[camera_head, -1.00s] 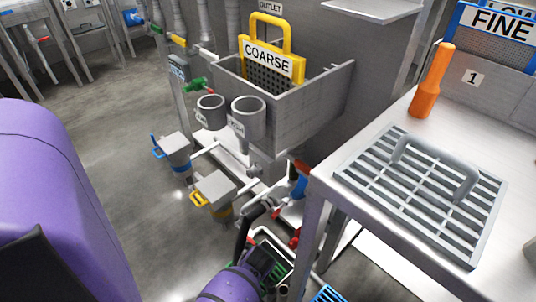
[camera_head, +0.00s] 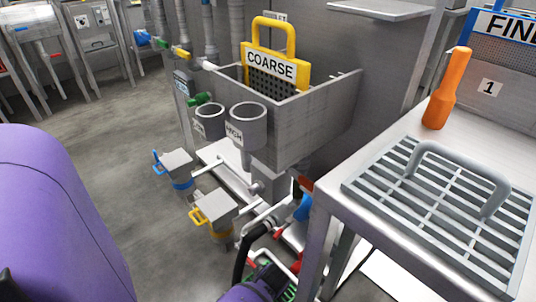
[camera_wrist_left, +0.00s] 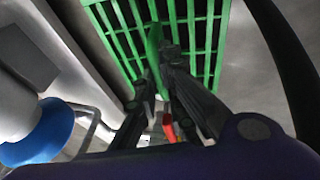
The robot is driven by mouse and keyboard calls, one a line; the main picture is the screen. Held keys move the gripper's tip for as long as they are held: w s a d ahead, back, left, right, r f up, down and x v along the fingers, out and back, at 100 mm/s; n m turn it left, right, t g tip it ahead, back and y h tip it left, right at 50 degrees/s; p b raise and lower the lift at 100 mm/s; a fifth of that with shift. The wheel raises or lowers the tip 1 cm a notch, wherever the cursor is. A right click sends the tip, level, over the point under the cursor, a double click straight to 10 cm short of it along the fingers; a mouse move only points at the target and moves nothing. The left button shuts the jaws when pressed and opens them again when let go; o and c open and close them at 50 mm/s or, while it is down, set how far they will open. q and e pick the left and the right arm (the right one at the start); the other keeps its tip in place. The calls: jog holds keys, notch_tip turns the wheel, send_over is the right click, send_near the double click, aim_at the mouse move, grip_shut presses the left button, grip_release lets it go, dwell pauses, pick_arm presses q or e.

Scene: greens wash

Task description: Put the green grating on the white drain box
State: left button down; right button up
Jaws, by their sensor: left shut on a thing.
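The green grating (camera_wrist_left: 153,55) fills the top of the left wrist view, its bars seen close up. My left gripper (camera_wrist_left: 166,72) is shut on its green handle part, and the grating is held out in front of the fingers. In the head view my left wrist is at the bottom edge, and only slivers of the green grating (camera_head: 289,293) show beside it. My right gripper is not in view. I cannot pick out the white drain box with certainty.
A metal table (camera_head: 331,192) at right bears a grey grating (camera_head: 430,210) and an orange bottle-shaped thing (camera_head: 440,95). A steel tank (camera_head: 310,125) holds the yellow COARSE screen (camera_head: 270,66). Pipes and valves crowd the space beside the table leg. Floor (camera_head: 110,165) at left is clear.

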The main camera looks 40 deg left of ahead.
pick_arm(q)
jog(key=c, duration=1.8)
grip_release()
jog(key=shift+f, duration=0.1)
jog(key=shift+c, duration=0.2)
jog(key=p+v, duration=0.4)
jog(key=v, duration=0.4)
jog(key=s+m+t, duration=0.2)
jog(key=s+m, duration=0.7)
jog(key=s, duration=0.7)
jog(key=s+d+r+m+h, duration=0.1)
jog(key=s+d+r+m, duration=0.2)
jog(key=s, duration=0.3)
jog(key=s+d+r+m+h, duration=0.1)
jog(key=s+d+r+m, duration=0.1)
jog(key=s, duration=0.4)
jog(key=s+d+r+m+t+h, duration=0.1)
jog(key=s+d+r+m, duration=0.2)
jog(key=s+r+m, duration=0.1)
jog(key=s+r, duration=0.1)
jog(key=s, duration=0.1)
jog(key=shift+s+d+r+h, duration=0.25)
jog(key=shift+s+d+h, duration=0.05)
jog(key=shift+d, duration=0.05)
